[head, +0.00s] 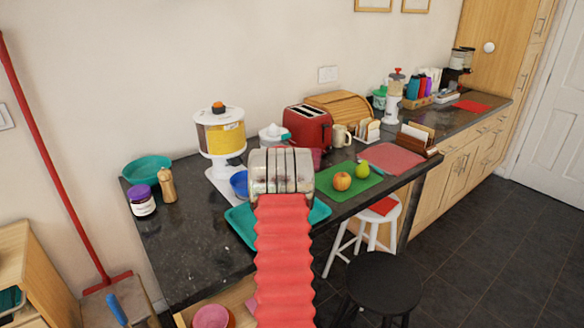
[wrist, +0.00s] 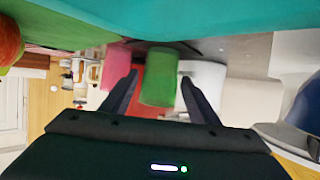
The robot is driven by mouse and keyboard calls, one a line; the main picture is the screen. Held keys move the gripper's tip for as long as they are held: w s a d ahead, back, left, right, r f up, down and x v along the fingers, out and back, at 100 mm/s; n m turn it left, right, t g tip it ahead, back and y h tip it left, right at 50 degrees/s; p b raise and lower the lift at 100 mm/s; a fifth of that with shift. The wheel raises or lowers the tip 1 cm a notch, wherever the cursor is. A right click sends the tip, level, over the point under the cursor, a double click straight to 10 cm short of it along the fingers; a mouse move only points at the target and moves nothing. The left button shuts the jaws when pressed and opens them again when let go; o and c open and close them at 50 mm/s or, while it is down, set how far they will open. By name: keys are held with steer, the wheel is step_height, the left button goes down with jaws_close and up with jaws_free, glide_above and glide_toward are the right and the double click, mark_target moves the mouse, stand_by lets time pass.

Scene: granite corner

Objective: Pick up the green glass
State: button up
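The green glass (wrist: 160,77) is in the middle of the wrist view, which appears upside down. It sits between the two dark fingers of my gripper (wrist: 159,76), with a gap visible on each side. My gripper is open and holds nothing that I can see. A pink glass (wrist: 117,66) is just left of the green glass, behind the left finger. In the head view my red arm covers the area in front, and the green glass and my fingers are hidden there.
A teal tray (head: 318,212) lies under my arm. A green board (head: 338,196) with an apple (head: 342,181) and a pear (head: 362,170) lies to the right. A red toaster (head: 308,130) stands behind, and a blue bowl (head: 240,184) on the left. The counter's left front is clear.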

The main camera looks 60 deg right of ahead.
steer(key=c, duration=0.9)
steer(key=shift+r, duration=0.1)
